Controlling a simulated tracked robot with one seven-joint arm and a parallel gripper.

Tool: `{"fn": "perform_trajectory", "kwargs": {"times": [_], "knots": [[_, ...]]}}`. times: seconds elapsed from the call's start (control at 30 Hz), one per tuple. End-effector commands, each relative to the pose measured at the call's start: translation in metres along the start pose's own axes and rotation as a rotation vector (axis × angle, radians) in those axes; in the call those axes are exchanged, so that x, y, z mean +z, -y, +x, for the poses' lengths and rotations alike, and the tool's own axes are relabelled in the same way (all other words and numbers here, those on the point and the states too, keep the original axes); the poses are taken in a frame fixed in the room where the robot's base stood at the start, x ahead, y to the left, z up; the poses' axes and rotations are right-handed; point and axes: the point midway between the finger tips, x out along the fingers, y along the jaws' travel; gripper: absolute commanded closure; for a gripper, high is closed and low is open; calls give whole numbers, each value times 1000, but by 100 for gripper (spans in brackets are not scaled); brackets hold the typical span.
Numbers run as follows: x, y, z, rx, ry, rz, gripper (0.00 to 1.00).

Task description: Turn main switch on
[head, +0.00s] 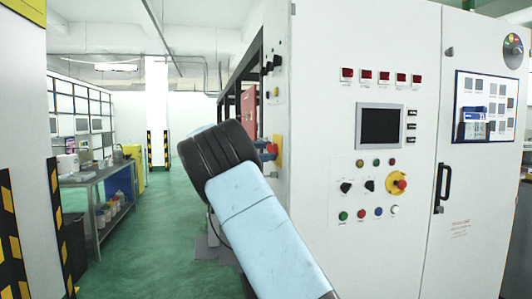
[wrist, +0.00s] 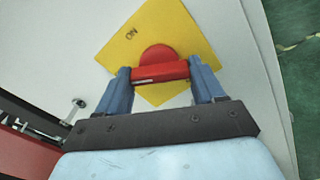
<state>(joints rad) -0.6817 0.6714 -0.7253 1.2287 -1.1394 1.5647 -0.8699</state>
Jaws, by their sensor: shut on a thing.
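The main switch is a red rotary handle (wrist: 160,72) on a yellow plate (wrist: 184,33) fixed to the cabinet's side. The letters "ON" show on the plate near its upper left edge in the wrist view. My gripper (wrist: 160,75) has its two blue fingers at the two ends of the red handle bar and is shut on it. In the head view, my arm reaches to the cabinet's left side. There the yellow plate (head: 278,150) shows partly, with my gripper (head: 268,152) in front of it. The handle is mostly hidden in that view.
The white control cabinet (head: 330,40) carries a screen (head: 380,127), buttons and a red emergency knob (head: 397,183) on its front. A workbench (head: 105,178) stands along the left. The green floor between is clear. A striped pillar (head: 25,150) stands at the near left.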

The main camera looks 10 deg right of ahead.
Motion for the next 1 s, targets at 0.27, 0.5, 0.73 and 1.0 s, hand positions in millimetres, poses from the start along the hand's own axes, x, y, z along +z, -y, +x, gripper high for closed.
{"fn": "perform_trajectory", "kwargs": {"times": [0.27,0.5,0.73,1.0], "knots": [[0,0,0,0,0,16,62],[0,0,0,0,0,117,62],[0,0,0,0,0,306,62],[-1,1,-1,-1,0,562,62]]}}
